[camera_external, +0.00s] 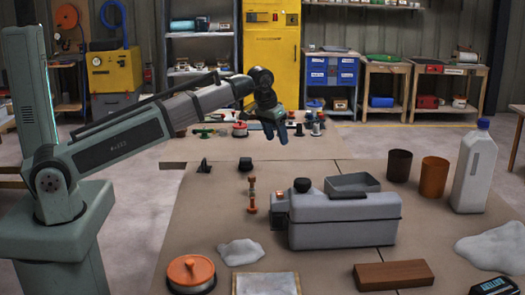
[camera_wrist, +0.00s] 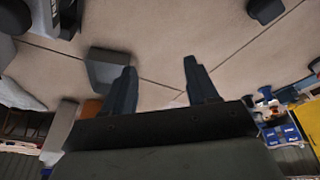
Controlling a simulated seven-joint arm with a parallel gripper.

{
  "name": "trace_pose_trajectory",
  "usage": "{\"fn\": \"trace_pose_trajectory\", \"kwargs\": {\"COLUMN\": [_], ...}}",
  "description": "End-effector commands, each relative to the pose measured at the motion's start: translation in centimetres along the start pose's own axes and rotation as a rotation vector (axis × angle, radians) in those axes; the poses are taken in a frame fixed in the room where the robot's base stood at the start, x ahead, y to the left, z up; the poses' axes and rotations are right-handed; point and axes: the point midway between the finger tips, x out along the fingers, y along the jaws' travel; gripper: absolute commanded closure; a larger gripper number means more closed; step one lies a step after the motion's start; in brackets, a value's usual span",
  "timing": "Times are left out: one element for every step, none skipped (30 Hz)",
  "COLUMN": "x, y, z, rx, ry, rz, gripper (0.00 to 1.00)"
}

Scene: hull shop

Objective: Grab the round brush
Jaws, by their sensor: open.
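I cannot tell for certain which thing is the round brush. A round, orange-topped thing with a dark knob and pale side (camera_external: 190,273) lies at the table's near left edge. A thin upright orange piece (camera_external: 252,195) stands near the middle of the table. My gripper (camera_external: 275,132) is above the table's far side, well away from both. In the wrist view my gripper (camera_wrist: 158,65) shows two dark fingers spread apart, with nothing between them.
A grey machine (camera_external: 345,220) fills the table's middle. Two brown cups (camera_external: 434,177) and a tall white bottle (camera_external: 475,168) stand at right. A wooden block (camera_external: 393,275) and white cloth-like heaps (camera_external: 241,252) lie in front. The table's left part is mostly clear.

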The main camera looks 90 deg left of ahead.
Motion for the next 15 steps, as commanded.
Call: {"fn": "trace_pose_trajectory", "kwargs": {"x": [-0.3,-0.3,-0.4,-0.4,-0.5,-0.6,-0.7,-0.7,-0.8,-0.9,-1.0,-1.1,-1.1,-1.0,-0.8], "y": [-0.8,-1.0,-1.2,-1.4,-1.5,-1.6,-1.7,-1.7,-1.8,-1.9,-1.9,-2.0,-2.0,-2.1,-2.1], "z": [2.5,3.4,4.6,5.3,6.0,6.7,7.2,7.6,8.0,8.3,8.5,8.8,9.0,9.1,9.3], "rx": [-0.013,-0.020,-0.028,-0.034,-0.039,-0.048,-0.054,-0.059,-0.066,-0.071,-0.077,-0.083,-0.087,-0.091,-0.096], "ry": [-0.037,-0.062,-0.095,-0.120,-0.144,-0.174,-0.195,-0.214,-0.239,-0.256,-0.269,-0.284,-0.292,-0.298,-0.303], "rz": [-0.004,-0.007,-0.012,-0.016,-0.020,-0.025,-0.029,-0.033,-0.039,-0.043,-0.048,-0.053,-0.057,-0.059,-0.062], "gripper": [0.42,0.42,0.42,0.42,0.42,0.42,0.42,0.42,0.42,0.42,0.42,0.42,0.42,0.42,0.42]}}
